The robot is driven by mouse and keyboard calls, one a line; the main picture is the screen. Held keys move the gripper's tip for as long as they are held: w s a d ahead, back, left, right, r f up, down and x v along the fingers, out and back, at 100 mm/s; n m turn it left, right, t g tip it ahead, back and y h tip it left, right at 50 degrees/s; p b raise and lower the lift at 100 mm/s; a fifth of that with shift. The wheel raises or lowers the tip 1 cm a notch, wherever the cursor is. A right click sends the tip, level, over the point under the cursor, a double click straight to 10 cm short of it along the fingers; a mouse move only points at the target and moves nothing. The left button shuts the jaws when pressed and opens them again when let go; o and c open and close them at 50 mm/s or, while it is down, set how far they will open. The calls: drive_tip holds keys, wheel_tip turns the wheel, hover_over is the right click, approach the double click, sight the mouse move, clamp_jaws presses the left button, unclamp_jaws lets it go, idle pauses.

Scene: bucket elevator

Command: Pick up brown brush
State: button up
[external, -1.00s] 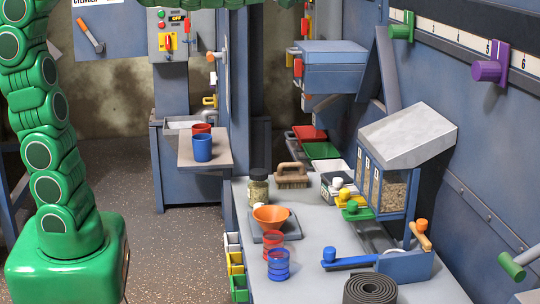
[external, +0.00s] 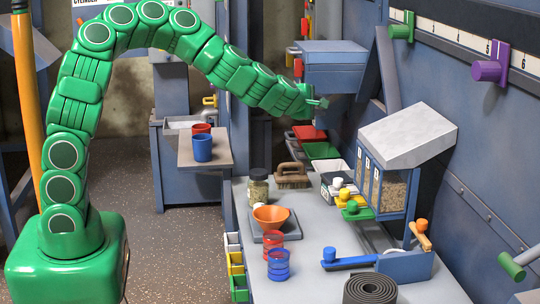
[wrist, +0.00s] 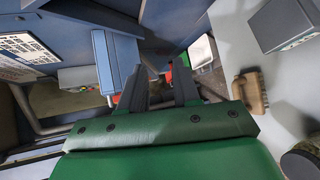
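The brown brush (external: 292,176) lies on the grey bench top near its back edge, next to a glass jar. It also shows in the wrist view (wrist: 251,92), at the right. My gripper (external: 320,104) is in the air above and to the right of the brush, well apart from it. In the wrist view the two dark fingers (wrist: 160,87) stand apart with nothing held between them.
The glass jar (external: 258,186) stands just left of the brush. An orange funnel (external: 271,217), red and green bins (external: 322,151) and a hopper (external: 392,185) are nearby. A blue box (external: 345,68) on the wall is close to my gripper.

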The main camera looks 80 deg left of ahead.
sight(290, 165)
drive_tip(key=shift+s+a+f+n+g+y, duration=0.1)
drive_tip(key=shift+s+a+f+n+g, duration=0.85)
drive_tip(key=shift+f, duration=2.45)
drive_tip(key=shift+s+a+f+n+g+y, duration=0.1)
drive_tip(key=shift+s+a+f+g, duration=0.3)
drive_tip(key=shift+s+a+f, duration=2.2)
drive_tip(key=shift+s+a+f+n+g+y, duration=0.1)
drive_tip(key=shift+a+f+n+g, duration=0.45)
drive_tip(key=shift+f, duration=3.7)
drive_tip(key=shift+w+a+f, duration=0.15)
drive_tip(key=shift+a+f, duration=0.15)
drive_tip(key=shift+x, duration=1.2)
clamp_jaws()
